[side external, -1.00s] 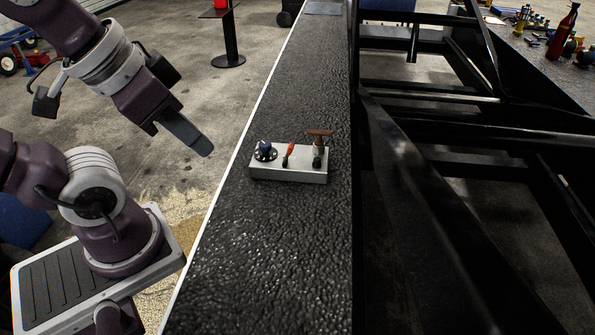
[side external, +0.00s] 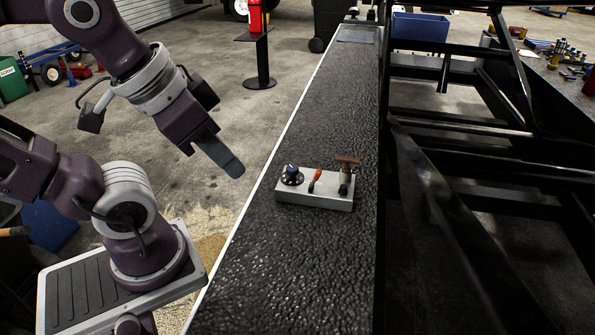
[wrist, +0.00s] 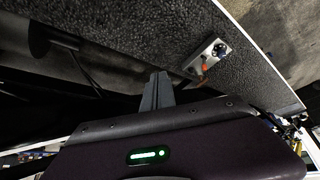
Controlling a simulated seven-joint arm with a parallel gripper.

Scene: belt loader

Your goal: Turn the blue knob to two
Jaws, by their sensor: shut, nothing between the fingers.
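A light grey control box (side external: 315,198) lies on the black textured belt. The blue knob (side external: 292,174) stands on a dark round dial at its left end; its setting is too small to read. A red-handled switch (side external: 314,178) is in the middle and a brown T-handle (side external: 347,163) at the right end. My gripper (side external: 236,168) is shut and empty, above and left of the box, apart from it. In the wrist view my shut fingers (wrist: 157,90) point toward the belt, and the box (wrist: 203,57) with the blue knob (wrist: 219,50) is up and right of them.
The belt (side external: 300,260) has free room around the box. A black metal frame (side external: 450,190) runs along its right side. A dark post stand (side external: 261,60) with a red item stands on the floor behind. A blue bin (side external: 420,27) is at the back.

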